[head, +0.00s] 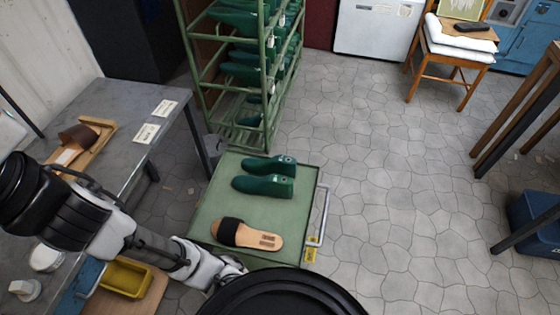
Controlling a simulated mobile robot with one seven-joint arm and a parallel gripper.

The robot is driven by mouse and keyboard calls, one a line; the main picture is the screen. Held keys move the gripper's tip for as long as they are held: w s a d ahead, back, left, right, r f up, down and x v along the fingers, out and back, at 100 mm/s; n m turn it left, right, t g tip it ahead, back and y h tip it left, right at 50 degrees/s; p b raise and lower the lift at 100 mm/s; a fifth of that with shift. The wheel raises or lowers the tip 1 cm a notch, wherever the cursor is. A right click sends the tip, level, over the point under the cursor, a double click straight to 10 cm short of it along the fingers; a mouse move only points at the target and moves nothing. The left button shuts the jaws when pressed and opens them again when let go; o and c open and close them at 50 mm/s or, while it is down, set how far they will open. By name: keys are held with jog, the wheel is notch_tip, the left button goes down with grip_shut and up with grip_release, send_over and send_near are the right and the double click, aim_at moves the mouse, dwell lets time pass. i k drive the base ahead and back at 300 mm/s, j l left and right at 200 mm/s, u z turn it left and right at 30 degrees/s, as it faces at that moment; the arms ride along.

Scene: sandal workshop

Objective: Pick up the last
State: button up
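Two dark green shoe lasts lie side by side on the green top of a low cart (215,205). The farther last (268,165) and the nearer last (262,186) both point left. More green lasts (243,72) fill the shelves of a green rack behind the cart. My arm reaches in from the left, and its white wrist links end near the cart's front edge. My gripper's fingers do not show; a black round shape at the bottom covers that area. Nothing is seen touching the lasts on the cart.
A sandal (247,233) with a black strap lies at the cart's near end. A grey workbench (112,105) at left holds two labels and a brown-strapped sandal (72,143). A yellow tray (125,279) sits below left. The stone floor right of the cart is clear.

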aim_at(282, 164)
jog(key=i+j+z, duration=0.35)
jog(key=j+z, duration=0.2)
jog(key=i+j+z, duration=0.25)
jog(key=j, duration=0.2)
jog(key=k+l, duration=0.05)
jog(key=k, duration=0.05)
